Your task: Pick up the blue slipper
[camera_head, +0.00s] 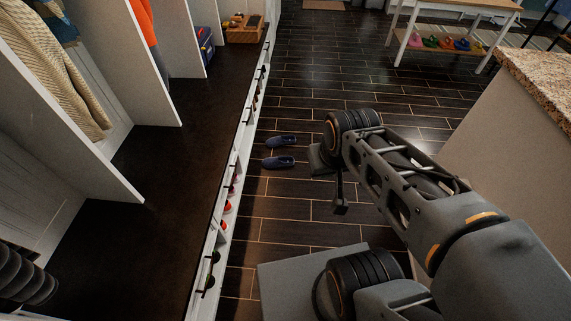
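Two blue slippers lie on the dark tiled floor, side by side and slightly apart. The farther blue slipper (281,141) and the nearer blue slipper (278,162) are left of my arm, close to the white cubby unit. My gripper (340,207) hangs over the floor below and to the right of the slippers, apart from both in the picture. It is small and dark, and I cannot tell whether its fingers are open or shut. No slipper shows in it.
A dark bench top (170,190) with white cubbies and red shoes (227,206) runs along the left. A granite counter (540,85) stands at right. A table (455,35) with several colourful shoes on its lower shelf is at the back. The floor beyond the slippers is clear.

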